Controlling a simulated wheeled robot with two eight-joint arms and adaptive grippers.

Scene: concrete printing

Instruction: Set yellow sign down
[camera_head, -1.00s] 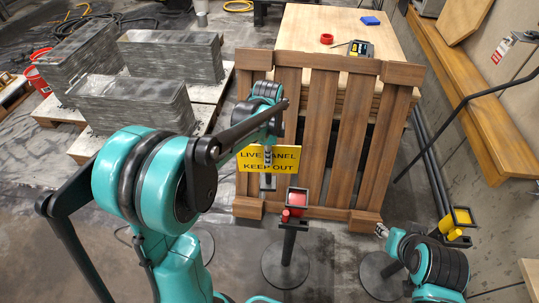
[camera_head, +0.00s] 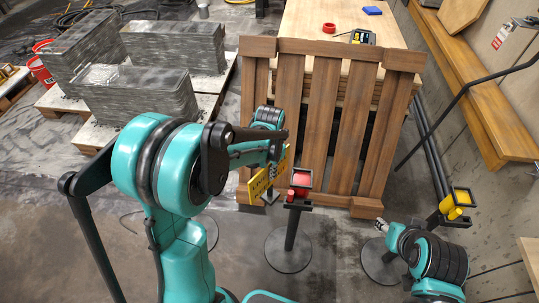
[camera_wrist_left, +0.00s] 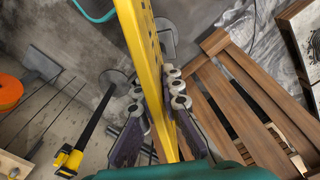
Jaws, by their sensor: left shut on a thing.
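The yellow sign (camera_head: 268,181) with black lettering is in my left gripper (camera_head: 274,160), in front of the leaning wooden pallet. It is turned at an angle to the head camera, so its text is only partly readable. In the left wrist view the sign (camera_wrist_left: 142,50) shows nearly edge-on as a long yellow strip between the two fingers of my left gripper (camera_wrist_left: 158,108), which is shut on it. Its lower end is hidden near the gripper. My right gripper (camera_head: 381,225) is at the lower right, too small to tell its state.
The pallet (camera_head: 322,130) leans on a wooden table (camera_head: 330,14). Grey concrete blocks (camera_head: 130,95) stand at left.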

